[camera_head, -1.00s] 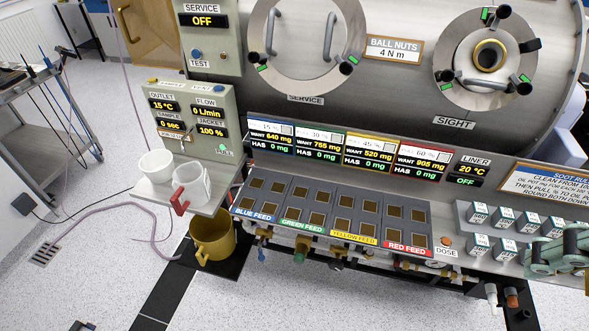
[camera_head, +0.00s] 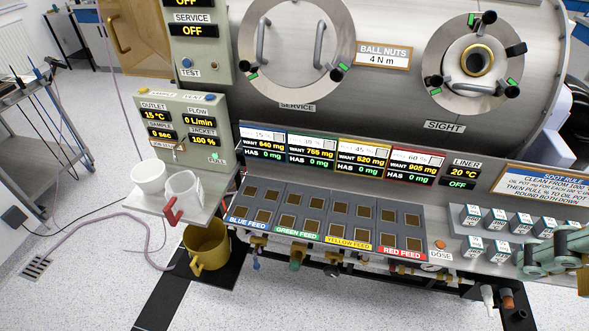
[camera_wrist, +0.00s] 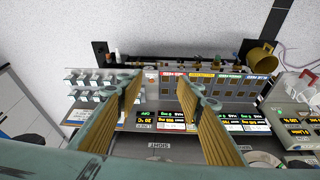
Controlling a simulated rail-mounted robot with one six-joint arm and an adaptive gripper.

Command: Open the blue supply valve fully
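A small blue handle (camera_head: 256,264) hangs under the front edge of the feed panel, below the BLUE FEED label (camera_head: 246,222). I take it for the blue supply valve; its exact setting is too small to tell. The BLUE FEED label also shows at the right of the wrist view (camera_wrist: 262,77). My gripper shows partly at the right edge in the head view (camera_head: 558,252), far right of the blue handle. In the wrist view my gripper (camera_wrist: 157,88) has two separated ribbed fingers with nothing between them. It is open, above the panel and apart from it.
A green fitting (camera_head: 296,257) and other pipe fittings hang along the same underside. Open floor lies in front of the panel.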

